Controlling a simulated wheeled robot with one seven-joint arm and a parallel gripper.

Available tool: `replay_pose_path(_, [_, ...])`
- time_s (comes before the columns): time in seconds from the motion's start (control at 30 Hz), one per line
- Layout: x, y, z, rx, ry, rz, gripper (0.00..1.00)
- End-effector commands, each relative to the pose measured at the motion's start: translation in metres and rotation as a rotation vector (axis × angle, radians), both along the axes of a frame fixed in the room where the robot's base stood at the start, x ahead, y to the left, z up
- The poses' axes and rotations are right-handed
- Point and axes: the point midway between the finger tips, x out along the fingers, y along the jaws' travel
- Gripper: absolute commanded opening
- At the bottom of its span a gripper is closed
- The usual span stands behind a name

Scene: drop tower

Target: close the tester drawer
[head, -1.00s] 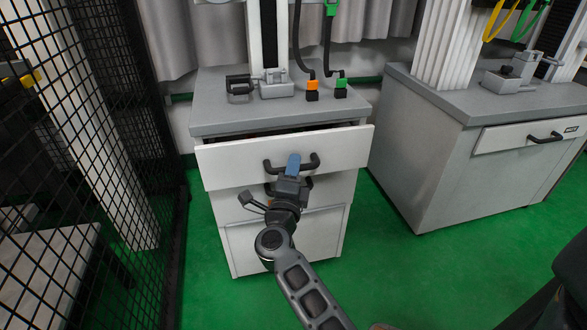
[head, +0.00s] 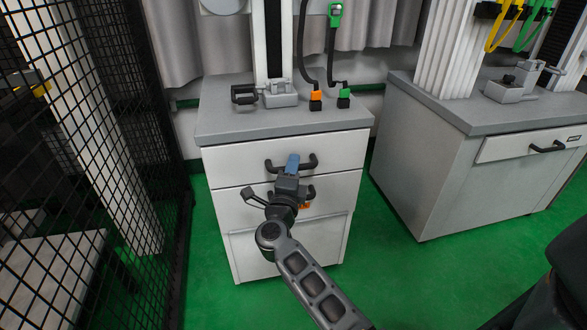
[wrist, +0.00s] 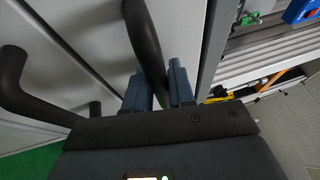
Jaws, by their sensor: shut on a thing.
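The tester drawer (head: 230,165) is the white top drawer of the left cabinet. Its front sits flush under the grey worktop, with no open gap showing in the head view. Its black bar handle (head: 312,162) also shows in the wrist view (wrist: 145,40). My gripper (head: 292,162) is at this handle. In the wrist view its blue fingers (wrist: 160,85) stand on either side of the handle bar and are shut on it. The fingers hide the middle of the handle in the head view.
A lower drawer with a black handle (head: 311,193) sits beneath. Orange (head: 316,100) and green-topped (head: 344,98) fittings stand on the worktop (head: 225,122). A black mesh fence (head: 150,150) stands at left. A second cabinet (head: 425,180) stands at right, with green floor between.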

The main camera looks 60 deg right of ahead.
Motion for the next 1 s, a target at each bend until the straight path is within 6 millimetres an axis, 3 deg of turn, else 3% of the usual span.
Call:
replay_pose_path(0.23, [0.001,-0.002,0.000,0.001,0.000,0.005,0.44])
replay_pose_path(0.53, [0.000,0.003,-0.002,0.004,0.001,0.004,0.44])
replay_pose_path(1.0, [-0.016,0.066,-0.011,-0.001,-0.001,0.006,0.44])
